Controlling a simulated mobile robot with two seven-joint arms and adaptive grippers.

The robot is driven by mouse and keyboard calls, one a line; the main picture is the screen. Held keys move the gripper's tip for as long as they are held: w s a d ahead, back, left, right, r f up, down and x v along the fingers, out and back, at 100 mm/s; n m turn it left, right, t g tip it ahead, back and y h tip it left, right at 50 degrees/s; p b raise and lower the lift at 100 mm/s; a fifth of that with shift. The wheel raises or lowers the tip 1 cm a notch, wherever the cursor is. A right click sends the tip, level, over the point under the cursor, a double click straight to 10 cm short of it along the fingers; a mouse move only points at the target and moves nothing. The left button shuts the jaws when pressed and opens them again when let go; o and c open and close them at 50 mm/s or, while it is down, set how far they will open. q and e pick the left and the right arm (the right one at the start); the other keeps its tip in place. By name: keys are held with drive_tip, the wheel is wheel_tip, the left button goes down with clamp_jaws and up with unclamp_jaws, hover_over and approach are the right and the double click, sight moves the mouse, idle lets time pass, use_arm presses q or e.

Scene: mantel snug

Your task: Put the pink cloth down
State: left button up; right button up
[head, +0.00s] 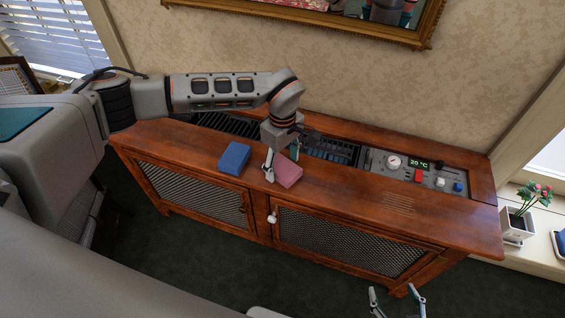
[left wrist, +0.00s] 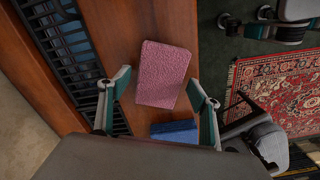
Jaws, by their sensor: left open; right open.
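The pink cloth (head: 288,172) is a folded block lying on the wooden cabinet top (head: 350,190). It also shows in the left wrist view (left wrist: 163,75). My left gripper (head: 281,171) is just above it, pointing down and open. In the left wrist view its fingers (left wrist: 160,90) stand apart on either side of the cloth's near end, with nothing visibly gripped. My right gripper (head: 397,300) is open and empty at the bottom edge of the head view, in front of the cabinet and away from the cloth.
A folded blue cloth (head: 234,158) lies left of the pink one. Behind are a dark grille (head: 335,150) and a control panel with a temperature display (head: 419,163), knobs and buttons. The cabinet top's right front part is clear. A potted plant (head: 515,225) stands at the far right.

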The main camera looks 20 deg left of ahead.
sight(283, 166)
use_arm(q)
drive_tip(key=shift+r, duration=0.5)
wheel_tip(283, 166, up, 10)
drive_tip(key=s+d+f+n+g+h, duration=0.15)
drive_tip(key=s+d+h, duration=0.25)
drive_tip(key=s+d, duration=0.55)
drive_tip(key=s+d+n+g+h, duration=0.1)
drive_tip(key=s+d+g+h, duration=0.35)
drive_tip(key=d, duration=0.75)
drive_tip(key=s+d+r+n+t+h, duration=0.3)
drive_tip(key=s+d+r+n+h, duration=0.1)
drive_tip(key=d+r+n+h, duration=0.5)
drive_tip(key=w+a+r+n+t+h, duration=0.25)
drive_tip(key=w+a+n+t, duration=0.3)
drive_tip(key=n+t, duration=0.65)
drive_tip(key=w+a+f+n+t+y, duration=0.5)
drive_tip(key=a+f+n+t+y, duration=0.45)
drive_tip(key=n, duration=0.85)
drive_tip(key=s+a+f+n+g+y, duration=0.4)
drive_tip(key=s+a+f+n, duration=0.2)
drive_tip(key=a+f, duration=0.3)
drive_tip(key=s+a+f+n+g+y, duration=0.4)
drive_tip(key=s+a+f+n, duration=0.3)
drive_tip(key=f, duration=0.8)
drive_tip(key=s+a+p, duration=0.1)
drive_tip(key=s+a, duration=0.1)
drive_tip(key=a, duration=0.1)
drive_tip(key=shift+f, duration=0.3)
